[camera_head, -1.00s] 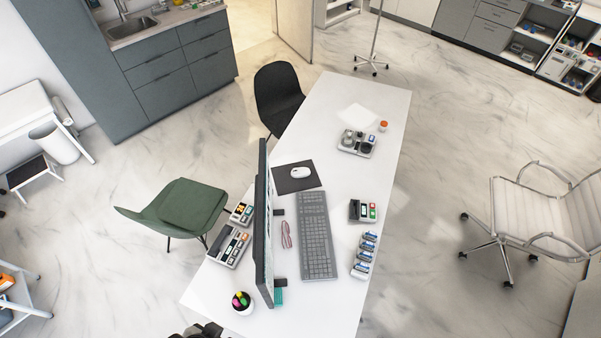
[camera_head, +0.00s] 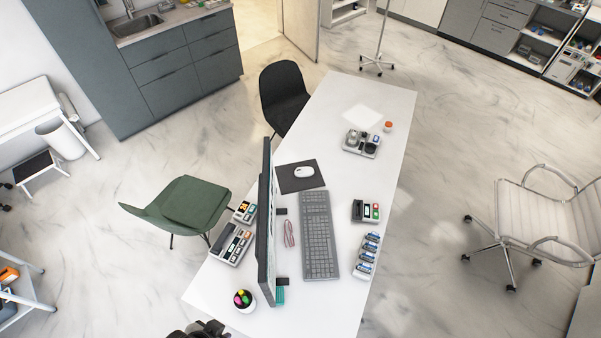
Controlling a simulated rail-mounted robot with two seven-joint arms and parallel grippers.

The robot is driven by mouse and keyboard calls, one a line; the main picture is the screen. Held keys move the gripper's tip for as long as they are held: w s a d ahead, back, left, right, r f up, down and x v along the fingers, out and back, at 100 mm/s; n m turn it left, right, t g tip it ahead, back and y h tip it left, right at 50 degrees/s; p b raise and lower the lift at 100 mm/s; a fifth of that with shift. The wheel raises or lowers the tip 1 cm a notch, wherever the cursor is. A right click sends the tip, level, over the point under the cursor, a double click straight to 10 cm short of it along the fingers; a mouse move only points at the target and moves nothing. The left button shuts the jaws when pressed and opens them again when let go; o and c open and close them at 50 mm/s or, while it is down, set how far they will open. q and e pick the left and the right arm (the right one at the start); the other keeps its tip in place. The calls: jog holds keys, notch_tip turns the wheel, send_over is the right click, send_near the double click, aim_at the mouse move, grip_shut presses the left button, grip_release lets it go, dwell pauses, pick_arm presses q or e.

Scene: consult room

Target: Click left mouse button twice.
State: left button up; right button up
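The white mouse (camera_head: 304,172) lies on a dark mouse pad (camera_head: 289,183) on the white desk (camera_head: 385,100). The pad is beyond the far end of the grey keyboard (camera_head: 319,236) and to the right of the monitor (camera_head: 266,225). A dark part at the bottom edge, near the desk's near left corner, looks like part of one of my arms; its fingertips cannot be made out. No gripper is clearly in view, and nothing touches the mouse.
The monitor stands upright left of the keyboard. Trays of small items (camera_head: 366,257) line the desk's right side. A pen cup (camera_head: 244,300) stands near the front. A green chair (camera_head: 190,204) and a black chair (camera_head: 284,96) stand at the left side. The desk's far end is mostly clear.

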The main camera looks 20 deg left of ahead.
pick_arm(q)
grip_shut()
dwell(1.4)
